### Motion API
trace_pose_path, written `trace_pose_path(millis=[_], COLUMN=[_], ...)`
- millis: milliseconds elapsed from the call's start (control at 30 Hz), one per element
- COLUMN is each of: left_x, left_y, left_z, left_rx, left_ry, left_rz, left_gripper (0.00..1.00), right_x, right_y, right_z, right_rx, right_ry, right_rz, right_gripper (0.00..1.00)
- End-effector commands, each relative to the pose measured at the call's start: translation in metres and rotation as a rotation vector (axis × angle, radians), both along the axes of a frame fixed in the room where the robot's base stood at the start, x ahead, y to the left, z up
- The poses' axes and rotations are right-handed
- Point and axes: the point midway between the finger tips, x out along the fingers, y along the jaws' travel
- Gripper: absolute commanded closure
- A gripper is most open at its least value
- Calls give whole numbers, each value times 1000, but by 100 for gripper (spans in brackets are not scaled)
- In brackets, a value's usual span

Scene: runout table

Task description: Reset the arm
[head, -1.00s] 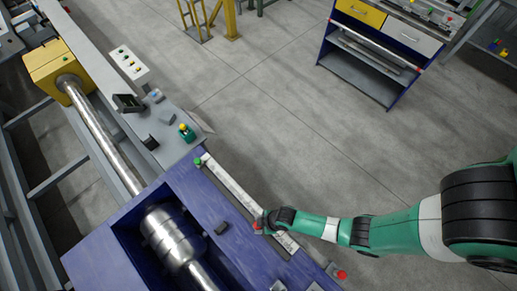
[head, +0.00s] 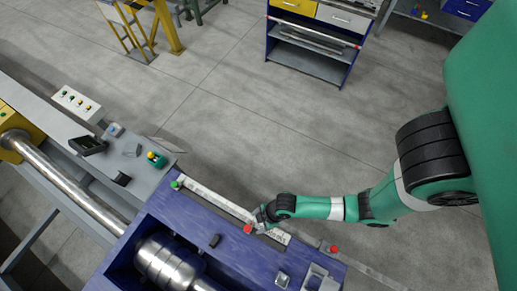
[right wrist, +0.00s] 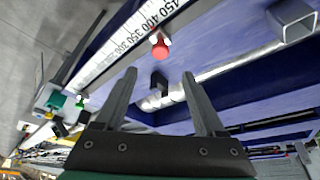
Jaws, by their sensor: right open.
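My right arm reaches in from the right in the head view. Its gripper (head: 262,219) is low over the white ruler strip (head: 215,199) along the blue machine's edge, beside a red knob (head: 248,228). In the right wrist view the two fingers of the gripper (right wrist: 159,75) stand apart with nothing held between them. The red knob (right wrist: 160,47) shows beyond the fingertips, beside the scale numbers. From these views I cannot tell whether a finger touches the strip. My left gripper is not in view.
The blue housing (head: 224,265) holds a shiny metal roller (head: 165,262). A green knob (head: 176,184) and a second red knob (head: 333,249) sit along the strip's line. A button panel (head: 77,103) is at left. A blue cabinet (head: 312,62) stands behind open floor.

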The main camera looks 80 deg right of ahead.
Motion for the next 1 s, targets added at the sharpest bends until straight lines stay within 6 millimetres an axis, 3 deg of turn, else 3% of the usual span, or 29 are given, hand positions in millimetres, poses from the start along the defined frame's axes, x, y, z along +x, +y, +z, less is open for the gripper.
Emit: trace_pose_path(millis=[100, 733, 867, 967, 1000], left_x=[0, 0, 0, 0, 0], left_y=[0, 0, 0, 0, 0], left_z=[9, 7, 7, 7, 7], left_rx=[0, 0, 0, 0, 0], left_ry=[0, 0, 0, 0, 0], left_rz=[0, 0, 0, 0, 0], left_gripper=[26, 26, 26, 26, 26], right_x=[-3, 2, 47, 110, 137], right_y=[-1, -1, 1, 3, 4], right_z=[10, 11, 31, 71, 93], right_rx=[0, 1, 5, 10, 12], right_ry=[0, -9, -87, -214, -277], right_rz=[-1, 0, -2, -2, -2], right_gripper=[28, 28, 28, 28, 28])
